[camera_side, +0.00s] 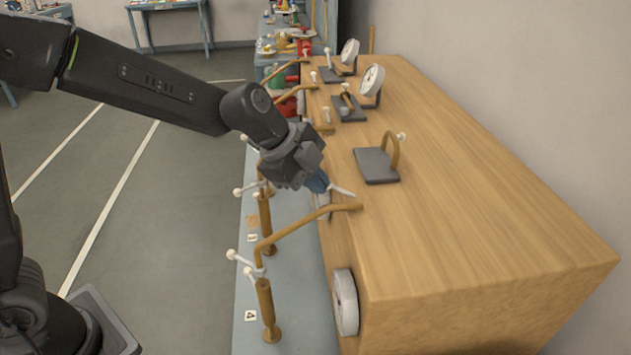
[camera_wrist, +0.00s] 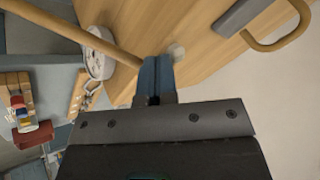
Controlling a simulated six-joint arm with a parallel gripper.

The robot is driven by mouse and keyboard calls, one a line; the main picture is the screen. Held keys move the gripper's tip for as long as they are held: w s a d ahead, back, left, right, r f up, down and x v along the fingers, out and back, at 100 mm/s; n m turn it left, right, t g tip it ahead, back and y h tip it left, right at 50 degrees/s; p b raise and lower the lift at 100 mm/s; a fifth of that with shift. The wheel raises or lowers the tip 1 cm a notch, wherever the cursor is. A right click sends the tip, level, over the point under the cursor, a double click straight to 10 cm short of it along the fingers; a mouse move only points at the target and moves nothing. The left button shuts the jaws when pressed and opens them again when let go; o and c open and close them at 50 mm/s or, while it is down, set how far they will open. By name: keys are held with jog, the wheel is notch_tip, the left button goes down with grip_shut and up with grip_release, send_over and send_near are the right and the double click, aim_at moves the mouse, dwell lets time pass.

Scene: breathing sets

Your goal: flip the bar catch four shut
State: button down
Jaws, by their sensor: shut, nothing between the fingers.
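My gripper (camera_side: 318,183) is shut and empty, its blue fingers pointing down toward the left edge of the wooden case (camera_side: 480,190). A pale, pin-like piece (camera_side: 342,191) shows right beside the fingertips; I cannot tell whether they touch or whether it is the catch. In the wrist view the shut fingers (camera_wrist: 156,70) lie over the wood, with a pale patch (camera_wrist: 177,52) just beyond them. A small tag reading 4 (camera_side: 251,315) lies beside the nearest brass post (camera_side: 267,310), which carries white-knobbed levers (camera_side: 247,264). No part is clearly identifiable as bar catch four.
A brass pipe (camera_side: 305,223) runs from the nearest post to the case edge, close to my gripper. A grey plate (camera_side: 375,165) with a brass loop (camera_side: 391,150) stands on top. A white dial (camera_side: 345,302) is on the case's side. The near case top is clear.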

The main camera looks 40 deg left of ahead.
jog(key=shift+w+a+m+g+h, duration=0.15)
jog(key=shift+m+g+h, duration=0.15)
jog(key=shift+m, duration=0.3)
jog(key=w+m, duration=0.1)
jog(key=w+m+g, duration=0.1)
jog(key=w+m, duration=0.1)
jog(key=w+a+m+g+h, duration=0.1)
jog(key=w, duration=0.1)
jog(key=shift+w+m, duration=0.1)
jog(key=shift+m, duration=0.2)
jog(key=shift+d, duration=0.2)
dwell(0.3)
jog(key=shift+s+d, duration=0.4)
jog(key=shift+s, duration=0.25)
jog(key=shift+a, duration=0.1)
